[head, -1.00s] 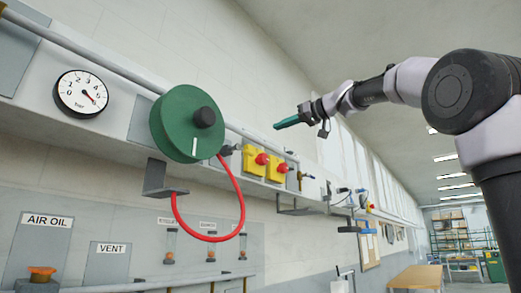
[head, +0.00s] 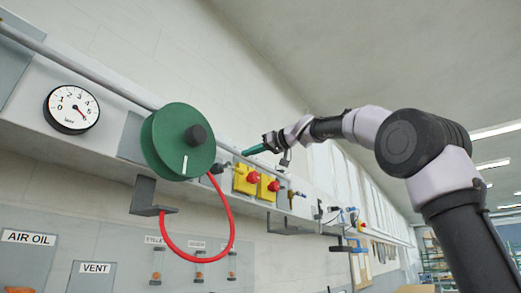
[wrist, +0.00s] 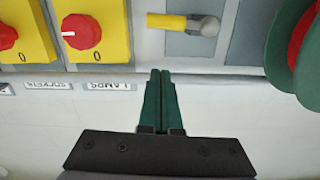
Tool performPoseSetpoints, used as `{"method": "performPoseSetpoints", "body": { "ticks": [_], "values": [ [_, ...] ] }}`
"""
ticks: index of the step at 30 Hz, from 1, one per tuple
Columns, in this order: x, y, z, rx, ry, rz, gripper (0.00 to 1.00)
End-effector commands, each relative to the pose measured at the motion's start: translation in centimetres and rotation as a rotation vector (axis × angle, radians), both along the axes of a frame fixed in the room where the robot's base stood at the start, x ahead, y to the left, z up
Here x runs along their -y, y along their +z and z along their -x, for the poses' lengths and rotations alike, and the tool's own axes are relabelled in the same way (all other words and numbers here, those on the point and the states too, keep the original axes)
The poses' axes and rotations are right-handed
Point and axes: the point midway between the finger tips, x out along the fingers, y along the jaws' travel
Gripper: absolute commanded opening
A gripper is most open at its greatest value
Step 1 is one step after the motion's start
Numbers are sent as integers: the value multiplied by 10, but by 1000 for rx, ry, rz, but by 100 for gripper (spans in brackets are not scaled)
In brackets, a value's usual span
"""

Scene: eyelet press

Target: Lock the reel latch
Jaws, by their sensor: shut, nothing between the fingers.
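The green hose reel (head: 165,135) with a black hub and a white mark hangs on the wall rail; its edge shows at the right of the wrist view (wrist: 283,50). Beside it in the wrist view is a short lever with a yellow handle (wrist: 165,20) and a grey rounded end, lying level across a grey plate. It may be the reel latch; no label on it shows. In the head view a small dark part (head: 216,168) sits at the same place. My gripper (wrist: 160,73) has green fingers pressed together, empty, apart from the lever. It also shows in the head view (head: 250,150).
Two yellow switch boxes (head: 246,180) with red knobs stand beside the lever; the wrist view shows a LAMPS label (wrist: 110,86). A red hose (head: 190,258) loops below the reel. A pressure gauge (head: 71,109) is at left. A dark bracket (head: 147,197) juts out below the reel.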

Motion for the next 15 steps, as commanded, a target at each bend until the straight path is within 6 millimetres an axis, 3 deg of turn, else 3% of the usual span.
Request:
{"method": "performPoseSetpoints", "body": {
  "ticks": [9,15],
  "values": [
    [-8,-33,-3,-2,1,1,0],
    [-9,-39,-3,0,0,0,0]
  ]
}}
